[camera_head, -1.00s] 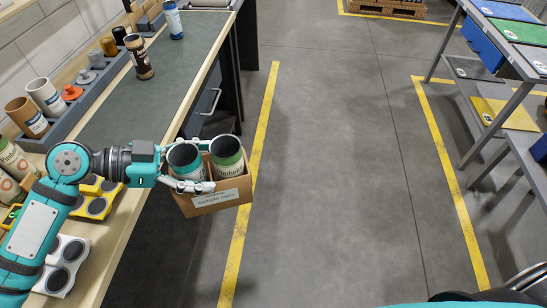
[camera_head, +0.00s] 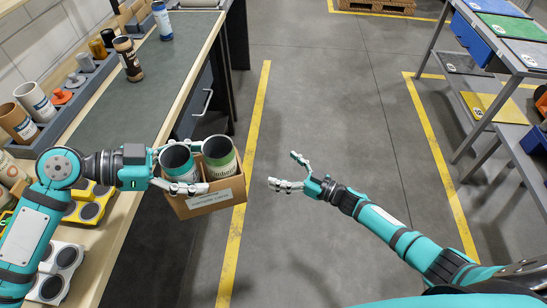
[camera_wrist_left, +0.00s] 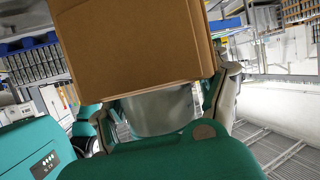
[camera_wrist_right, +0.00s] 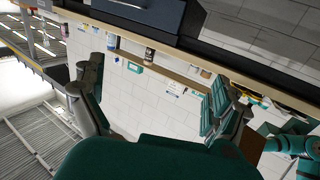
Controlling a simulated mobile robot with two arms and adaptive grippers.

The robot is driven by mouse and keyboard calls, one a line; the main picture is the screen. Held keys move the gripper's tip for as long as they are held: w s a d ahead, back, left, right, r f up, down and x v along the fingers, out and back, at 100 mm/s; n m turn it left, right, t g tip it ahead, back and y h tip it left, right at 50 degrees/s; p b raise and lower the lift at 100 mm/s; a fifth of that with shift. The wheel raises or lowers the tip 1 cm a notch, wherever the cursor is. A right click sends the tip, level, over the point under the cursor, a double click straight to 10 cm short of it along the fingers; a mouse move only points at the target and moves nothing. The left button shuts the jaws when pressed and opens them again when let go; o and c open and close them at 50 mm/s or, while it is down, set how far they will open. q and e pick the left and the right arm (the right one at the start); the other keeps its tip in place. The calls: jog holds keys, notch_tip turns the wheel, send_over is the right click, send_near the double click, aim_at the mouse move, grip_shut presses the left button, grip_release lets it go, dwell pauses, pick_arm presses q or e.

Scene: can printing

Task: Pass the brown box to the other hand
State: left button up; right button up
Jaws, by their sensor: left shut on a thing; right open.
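The brown box (camera_head: 215,196) is an open carton with a white label on its front. It holds two open-topped cans, a teal-banded one (camera_head: 178,162) and a green-banded one (camera_head: 219,158). In the left wrist view, the box (camera_wrist_left: 135,45) fills the upper middle. My right gripper (camera_head: 284,170) is open and empty to the right of the box, fingers spread toward it with a clear gap. The right wrist view also shows its open fingers (camera_wrist_right: 155,108).
A workbench (camera_head: 150,85) runs along the left, with a rack of cans and lids, a brown-and-black bottle (camera_head: 128,60) and a blue-and-white can (camera_head: 162,20). A grey shelf table (camera_head: 490,50) with coloured mats stands at right. The floor between is clear.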

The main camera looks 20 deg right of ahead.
jog(key=s+a+r+n+g+y, duration=0.3)
jog(key=s+r+n+g, duration=0.3)
jog(key=r, duration=0.3)
jog(key=s+a+r+n+g+y, duration=0.3)
jog(key=s+r+n+g, duration=0.15)
jog(key=r+g, duration=0.5)
jog(key=shift+n+t, duration=0.35)
jog(key=a, duration=1.2)
jog(key=shift+s+r, duration=0.2)
jog(key=shift+s, duration=0.2)
jog(key=shift+w, duration=0.1)
jog(key=c, duration=1.1)
